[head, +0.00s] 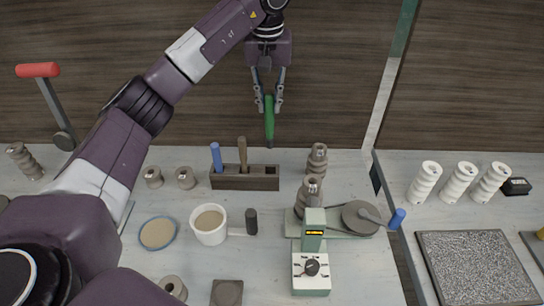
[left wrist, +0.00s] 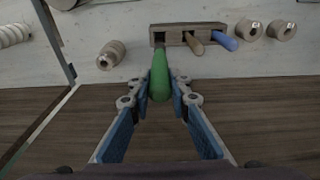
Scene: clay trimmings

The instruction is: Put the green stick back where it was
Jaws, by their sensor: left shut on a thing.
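My left gripper (head: 268,104) is shut on the green stick (head: 269,124), which hangs roughly upright, seen against the brown wooden surface behind the bench. In the left wrist view the green stick (left wrist: 159,76) sits between the two fingers. A dark wooden block (head: 262,184) stands on the bench, below the stick in the picture. A blue stick (head: 216,156) and a brown stick (head: 242,153) stand in it. An empty hole shows at the block's right end in the head view; it is at the left end in the left wrist view. My right gripper is not in view.
Grey ribbed clay pieces (head: 317,160) stand right of the block. Small clay rings (head: 185,178) lie to its left. A glass panel edge (head: 390,85) rises at the right.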

